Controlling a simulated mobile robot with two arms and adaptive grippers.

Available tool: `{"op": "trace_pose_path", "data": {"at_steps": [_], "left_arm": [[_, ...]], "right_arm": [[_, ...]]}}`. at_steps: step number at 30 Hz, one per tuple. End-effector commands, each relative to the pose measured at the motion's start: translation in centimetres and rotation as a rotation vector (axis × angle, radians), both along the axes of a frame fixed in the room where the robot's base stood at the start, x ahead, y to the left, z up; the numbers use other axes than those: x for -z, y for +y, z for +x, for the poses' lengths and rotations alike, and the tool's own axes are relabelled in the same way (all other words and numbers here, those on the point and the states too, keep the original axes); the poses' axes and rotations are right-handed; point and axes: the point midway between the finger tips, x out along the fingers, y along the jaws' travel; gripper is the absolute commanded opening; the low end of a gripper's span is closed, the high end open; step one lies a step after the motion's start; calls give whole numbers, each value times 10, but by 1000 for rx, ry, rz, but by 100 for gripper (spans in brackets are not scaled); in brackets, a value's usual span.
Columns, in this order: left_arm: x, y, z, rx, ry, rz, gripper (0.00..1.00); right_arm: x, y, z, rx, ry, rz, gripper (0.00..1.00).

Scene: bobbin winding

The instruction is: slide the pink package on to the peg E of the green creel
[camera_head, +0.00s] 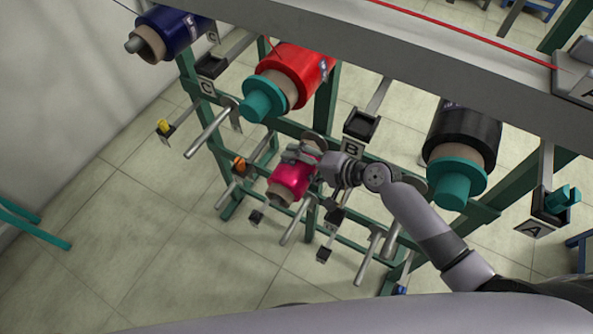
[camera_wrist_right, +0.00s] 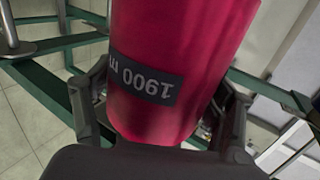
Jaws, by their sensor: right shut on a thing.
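My right gripper (camera_head: 306,158) is shut on the pink package (camera_head: 291,181), whose pale core end points down and left in the head view. In the right wrist view the pink package (camera_wrist_right: 185,55) fills the middle between both fingers (camera_wrist_right: 160,108), with a dark label reading 1900 upside down. The green creel (camera_head: 327,98) stands behind and around it, with bare metal pegs below. The package is in front of the lower part of the creel; I cannot tell whether it is touching a peg. No letter E is readable, so peg E cannot be picked out. My left gripper is not in view.
A red package (camera_head: 303,68), a blue package (camera_head: 175,32) and a black package (camera_head: 462,130) sit on upper creel positions. The floor at left is open.

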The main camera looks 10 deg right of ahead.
Motion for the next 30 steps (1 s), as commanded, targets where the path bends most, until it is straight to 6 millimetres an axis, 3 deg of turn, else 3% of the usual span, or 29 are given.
{"op": "trace_pose_path", "data": {"at_steps": [30], "left_arm": [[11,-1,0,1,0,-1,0]], "right_arm": [[9,-5,7,1,0,1,39]]}}
